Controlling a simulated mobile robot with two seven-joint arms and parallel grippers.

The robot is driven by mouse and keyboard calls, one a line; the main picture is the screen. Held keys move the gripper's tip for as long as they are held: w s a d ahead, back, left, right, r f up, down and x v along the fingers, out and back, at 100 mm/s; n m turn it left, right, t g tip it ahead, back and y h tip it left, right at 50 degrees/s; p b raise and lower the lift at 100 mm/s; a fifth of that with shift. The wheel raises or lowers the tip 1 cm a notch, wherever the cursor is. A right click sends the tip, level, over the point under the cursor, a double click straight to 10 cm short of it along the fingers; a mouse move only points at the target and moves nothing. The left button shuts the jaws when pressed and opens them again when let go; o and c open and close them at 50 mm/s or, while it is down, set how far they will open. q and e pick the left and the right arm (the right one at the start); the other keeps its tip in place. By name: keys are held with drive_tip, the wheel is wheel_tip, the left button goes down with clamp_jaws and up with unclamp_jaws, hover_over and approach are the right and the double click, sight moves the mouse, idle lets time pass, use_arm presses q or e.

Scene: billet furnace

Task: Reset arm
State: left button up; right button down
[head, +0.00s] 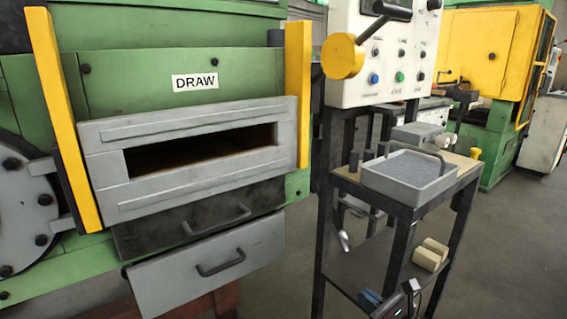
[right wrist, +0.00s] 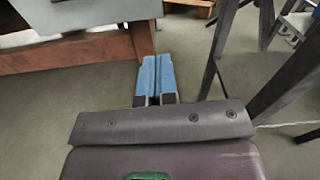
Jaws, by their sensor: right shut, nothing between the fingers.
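My right gripper (head: 370,298) shows low in the head view, at the bottom edge in front of the cart's lower shelf. Its blue-padded fingers also show in the right wrist view (right wrist: 156,75). They are pressed together with nothing between them, above the grey floor. The gripper appears to touch nothing. Most of my right arm is out of the head view. My left gripper and left arm are not in view.
The green furnace (head: 130,85) has an open slot in its grey door (head: 105,170). Below are a black drawer (head: 150,240) and a grey drawer (head: 165,285). Right of them stand a control panel (head: 350,92) and a cart with a grey tray (head: 410,190) and tan blocks (head: 428,258).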

drive_tip(key=s+d+f+m+g+h, duration=0.1)
drive_tip(key=s+d+f+m+h, duration=0.2)
drive_tip(key=s+m, duration=0.7)
drive_tip(key=s+d+f+m+g+h, duration=0.1)
drive_tip(key=s+d+f+m+h, duration=0.2)
drive_tip(key=s+m, duration=0.7)
drive_tip(key=s+d+f+m+h, duration=0.1)
drive_tip(key=s+d+f+m, duration=0.5)
drive_tip(key=s, duration=0.7)
drive_tip(key=s+r+m+g+h, duration=0.1)
drive_tip(key=s+r+m+g, duration=0.25)
drive_tip(key=s+m, duration=0.75)
drive_tip(key=shift+a+m+t+h, duration=0.75)
drive_tip(key=shift+a+m, duration=1.35)
drive_tip(key=shift+a, duration=0.55)
use_arm(q)
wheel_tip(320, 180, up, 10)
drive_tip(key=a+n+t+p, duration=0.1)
drive_tip(key=p, duration=1.3)
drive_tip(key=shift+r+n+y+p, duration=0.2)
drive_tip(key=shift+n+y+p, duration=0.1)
drive_tip(key=shift+p, duration=0.1)
use_arm(e)
wheel_tip(320, 180, up, 11)
drive_tip(key=d+m, duration=0.1)
drive_tip(key=shift+f+m+t, duration=0.2)
drive_tip(key=shift+m+t, duration=0.1)
